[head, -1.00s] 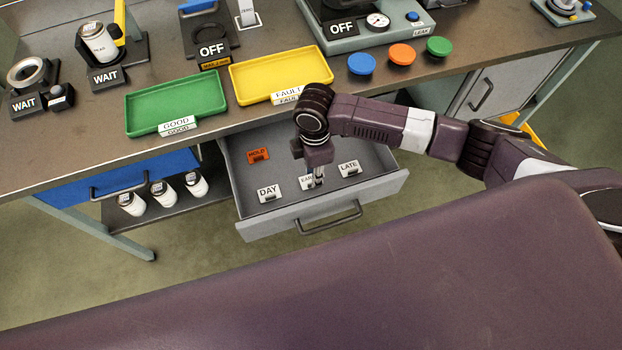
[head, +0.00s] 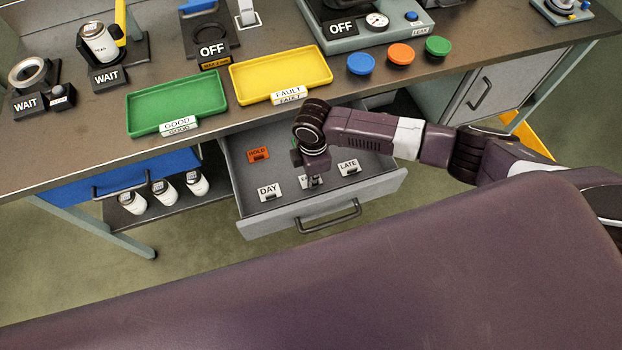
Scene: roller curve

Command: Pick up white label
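White labels lie in the open grey drawer in the head view: DAY (head: 269,191) at the left, LATE (head: 348,167) at the right, and a third (head: 305,183) between them, mostly hidden, showing only the start of its word. My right gripper (head: 315,181) points down into the drawer, right at this middle label and overlapping it in the picture. Its fingertips are small and partly hidden, so I cannot tell whether they are open or touch the label. My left gripper is not in view.
An orange HOLD label (head: 258,154) lies at the back left of the drawer (head: 240,205). The bench above holds a green GOOD tray (head: 176,100) and a yellow FAULT tray (head: 280,72). Several white canisters (head: 164,192) stand on a low shelf at left.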

